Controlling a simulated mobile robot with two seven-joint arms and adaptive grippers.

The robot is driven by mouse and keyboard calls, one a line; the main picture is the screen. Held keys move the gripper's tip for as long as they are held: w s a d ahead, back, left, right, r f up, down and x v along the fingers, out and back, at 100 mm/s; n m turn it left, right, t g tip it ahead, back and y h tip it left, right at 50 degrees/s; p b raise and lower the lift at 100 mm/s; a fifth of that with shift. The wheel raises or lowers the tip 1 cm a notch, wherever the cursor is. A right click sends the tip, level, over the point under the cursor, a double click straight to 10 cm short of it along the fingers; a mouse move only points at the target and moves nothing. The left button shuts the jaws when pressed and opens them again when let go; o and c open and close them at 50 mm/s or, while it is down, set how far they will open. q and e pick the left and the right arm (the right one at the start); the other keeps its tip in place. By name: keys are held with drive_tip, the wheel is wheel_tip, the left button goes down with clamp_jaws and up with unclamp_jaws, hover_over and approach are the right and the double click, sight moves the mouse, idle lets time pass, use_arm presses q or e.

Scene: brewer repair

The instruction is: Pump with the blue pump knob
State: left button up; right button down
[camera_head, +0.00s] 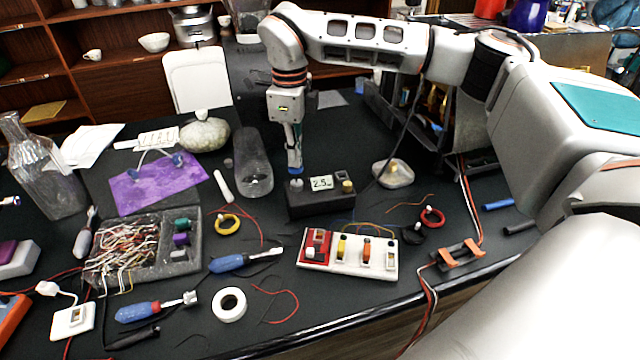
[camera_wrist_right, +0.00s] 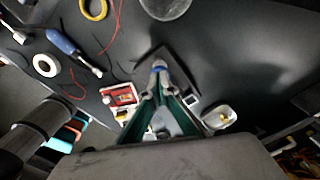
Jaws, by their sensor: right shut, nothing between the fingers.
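A black box (camera_head: 321,203) with a small display reading about "2.5" stands on the black table in the middle of the head view. The blue pump knob (camera_head: 295,168) is at the box's left part, right under my right gripper (camera_head: 294,155). My right gripper comes straight down from above, shut and empty, with its fingertips at the knob; I cannot tell whether they touch it. In the right wrist view the fingers (camera_wrist_right: 159,88) come together just at the blue knob (camera_wrist_right: 159,68). The fingertips partly hide the knob. My left gripper is not in view.
A glass cylinder (camera_head: 252,165) stands close left of the box. A white switch board (camera_head: 347,252) lies in front, and a pale stone-like piece (camera_head: 393,173) lies to the right. Screwdrivers, tape rolls and loose wires cover the front left.

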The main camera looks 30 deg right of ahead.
drive_tip(key=shift+f+b, duration=0.6)
drive_tip(key=shift+f, duration=1.05)
drive_tip(key=shift+r+p, duration=1.2)
drive_tip(key=shift+r, duration=1.45)
drive_tip(key=shift+f+b, duration=1.2)
drive_tip(key=shift+f, duration=1.45)
drive_tip(key=shift+r+p, duration=1.05)
drive_tip(key=shift+r, duration=1.6)
